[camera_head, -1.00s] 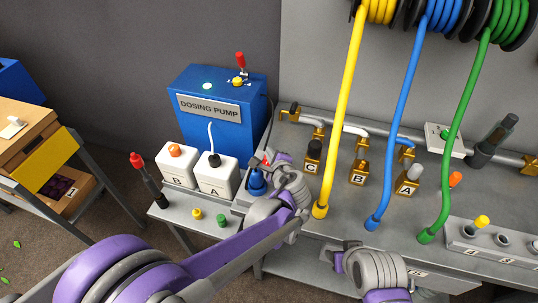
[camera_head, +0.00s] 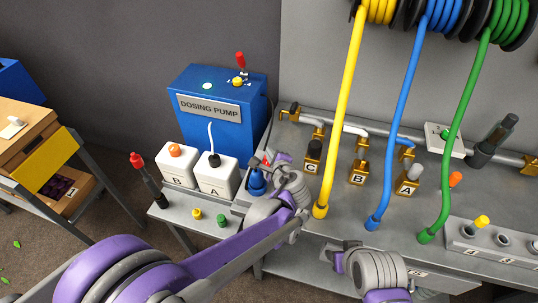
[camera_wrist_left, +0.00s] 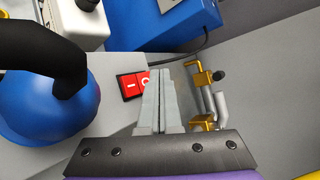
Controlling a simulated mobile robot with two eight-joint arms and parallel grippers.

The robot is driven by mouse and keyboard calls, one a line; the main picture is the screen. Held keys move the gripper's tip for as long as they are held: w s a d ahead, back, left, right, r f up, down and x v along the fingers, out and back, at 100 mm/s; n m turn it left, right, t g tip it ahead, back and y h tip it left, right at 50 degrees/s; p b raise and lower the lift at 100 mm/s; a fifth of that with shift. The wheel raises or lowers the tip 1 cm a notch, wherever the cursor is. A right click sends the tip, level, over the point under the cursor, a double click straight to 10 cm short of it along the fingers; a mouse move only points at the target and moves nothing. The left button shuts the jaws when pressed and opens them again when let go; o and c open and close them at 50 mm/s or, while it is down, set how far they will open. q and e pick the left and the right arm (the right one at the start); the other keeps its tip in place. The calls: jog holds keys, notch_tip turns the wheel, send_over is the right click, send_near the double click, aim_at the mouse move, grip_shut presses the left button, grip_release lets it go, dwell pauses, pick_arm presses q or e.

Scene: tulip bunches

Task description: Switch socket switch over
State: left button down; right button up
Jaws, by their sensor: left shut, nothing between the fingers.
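The socket switch (camera_wrist_left: 133,85) is a red rocker marked "I" and "O" on the grey bench surface, seen in the left wrist view. A small bit of red at the switch (camera_head: 266,159) shows in the head view beside the blue bulb. My left gripper (camera_wrist_left: 160,84) is shut and empty, its fingertips at the "O" end of the rocker and covering part of it. I cannot tell whether they touch it. In the head view my left gripper (camera_head: 279,163) is small and partly hidden by its own wrist. My right arm's end (camera_head: 345,252) is low at the bench front; its fingers are not clear.
The blue dosing pump (camera_head: 217,110) stands behind the white bottles A (camera_head: 217,178) and B (camera_head: 176,165). The blue bulb (camera_wrist_left: 45,105) is close left of the left gripper. Brass valves (camera_wrist_left: 201,78) and yellow, blue and green hoses stand to the right.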

pick_arm(q)
jog(key=shift+f, duration=0.1)
jog(key=shift+w+f+b, duration=0.15)
jog(key=shift+f+b, duration=0.15)
pick_arm(e)
jog(key=shift+s+f, duration=0.1)
jog(key=shift+f, duration=0.3)
pick_arm(q)
jog(key=shift+w+d+f, duration=0.1)
jog(key=shift+w+f, duration=0.05)
jog(key=shift+f, duration=0.25)
pick_arm(e)
jog(key=shift+s+f, duration=0.1)
jog(key=shift+f, duration=0.2)
pick_arm(q)
jog(key=shift+r, duration=0.15)
pick_arm(e)
jog(key=shift+r, duration=0.1)
pick_arm(q)
jog(key=shift+s+r, duration=0.3)
jog(key=shift+r, duration=0.4)
pick_arm(e)
jog(key=shift+w+r, duration=0.2)
jog(key=shift+r, duration=0.25)
